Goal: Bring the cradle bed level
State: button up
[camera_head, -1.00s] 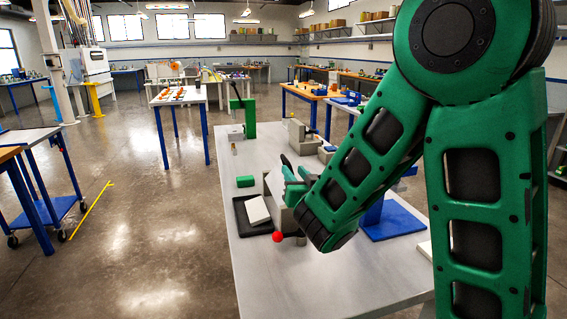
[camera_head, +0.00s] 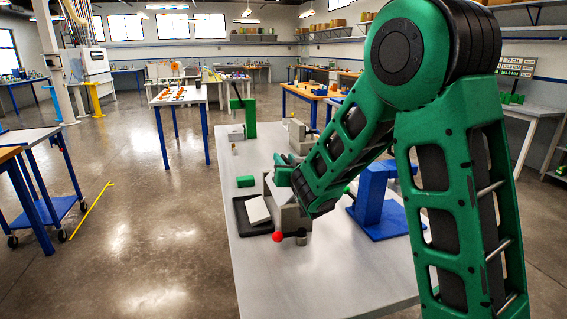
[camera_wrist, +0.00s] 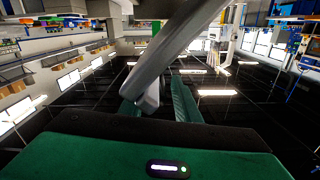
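In the head view my gripper (camera_head: 284,172) is over a grey block-like body (camera_head: 290,216), which I take for the cradle. My forearm covers much of it, and the tilt of its bed cannot be read. A red ball knob (camera_head: 278,237) stands out low at its near side. In the wrist view my gripper (camera_wrist: 163,104) has two green fingers standing apart. A grey bar (camera_wrist: 165,62) runs from the top edge down to between them. A dark gap shows between the bar and the right finger; contact with the left finger is unclear.
A black tray (camera_head: 240,222) holds a pale slab (camera_head: 258,210). The table's near left part is clear.

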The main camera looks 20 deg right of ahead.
jog(key=shift+c, duration=0.5)
grip_shut()
jog(key=shift+d+f, duration=0.1)
jog(key=shift+d, duration=0.05)
jog(key=shift+d+f+m, duration=0.25)
jog(key=shift+d+m, duration=0.25)
jog(key=shift+m, duration=0.1)
jog(key=shift+d+f+m, duration=0.25)
jog(key=shift+d+m, duration=0.2)
jog(key=shift+m, duration=0.15)
jog(key=d+f+m, duration=0.2)
jog(key=m, duration=0.1)
jog(key=shift+d+f+m, duration=0.15)
jog(key=shift+d+m, duration=0.1)
jog(key=shift+m, duration=0.05)
jog(key=shift+d+f+m, duration=0.4)
jog(key=shift+f+m, duration=0.2)
jog(key=shift+f, duration=0.15)
jog(key=shift+d+f+m, duration=0.35)
jog(key=shift+f+m, duration=0.25)
jog(key=shift+f, duration=0.25)
